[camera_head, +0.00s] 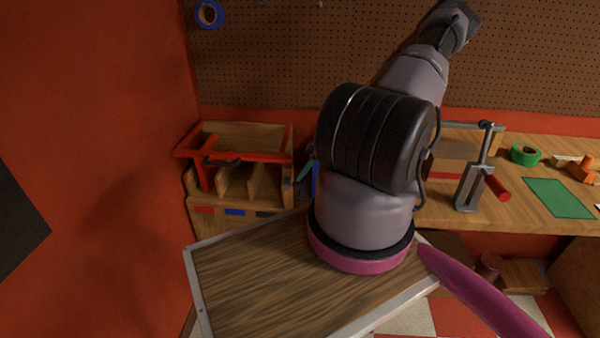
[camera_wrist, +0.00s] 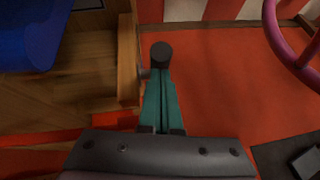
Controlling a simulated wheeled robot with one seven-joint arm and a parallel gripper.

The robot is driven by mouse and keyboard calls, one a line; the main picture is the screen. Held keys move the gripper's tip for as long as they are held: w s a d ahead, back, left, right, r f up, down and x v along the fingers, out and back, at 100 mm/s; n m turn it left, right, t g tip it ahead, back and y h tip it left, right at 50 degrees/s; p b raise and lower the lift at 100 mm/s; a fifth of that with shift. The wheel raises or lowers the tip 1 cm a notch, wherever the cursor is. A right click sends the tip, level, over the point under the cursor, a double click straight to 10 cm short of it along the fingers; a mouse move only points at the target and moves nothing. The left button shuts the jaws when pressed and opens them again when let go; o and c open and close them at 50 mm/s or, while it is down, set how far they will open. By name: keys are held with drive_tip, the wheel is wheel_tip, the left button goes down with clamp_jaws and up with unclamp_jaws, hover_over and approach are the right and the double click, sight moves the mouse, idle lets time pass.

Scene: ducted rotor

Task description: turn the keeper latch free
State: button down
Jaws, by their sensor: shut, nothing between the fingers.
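In the wrist view my gripper (camera_wrist: 161,74) has its two teal fingers together and empty. A dark round knob-like end (camera_wrist: 161,55) shows right at the fingertips. I cannot tell whether it is the keeper latch or whether the fingers touch it. A wooden strip (camera_wrist: 127,62) runs close along the left of the fingers. In the head view my arm covers the middle, and only a small teal piece shows left of it, by the wooden rack. I cannot clearly make out the keeper latch or the ducted rotor in either view.
A wooden rack (camera_head: 232,183) with a red frame (camera_head: 268,157) stands back left. On the bench right of my arm are a grey clamp-like stand (camera_head: 470,187), a green tape roll (camera_head: 525,154) and a green mat (camera_head: 558,198). In the wrist view a blue rounded thing (camera_wrist: 28,38) is upper left.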

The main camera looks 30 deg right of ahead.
drive_tip(key=shift+s+d+f, duration=0.3)
drive_tip(key=shift+d+f, duration=0.15)
drive_tip(key=shift+f, duration=0.15)
drive_tip(key=shift+s+d, duration=0.1)
idle(0.3)
drive_tip(key=v, duration=1)
drive_tip(key=shift+r, duration=0.4)
drive_tip(key=shift+r, duration=0.1)
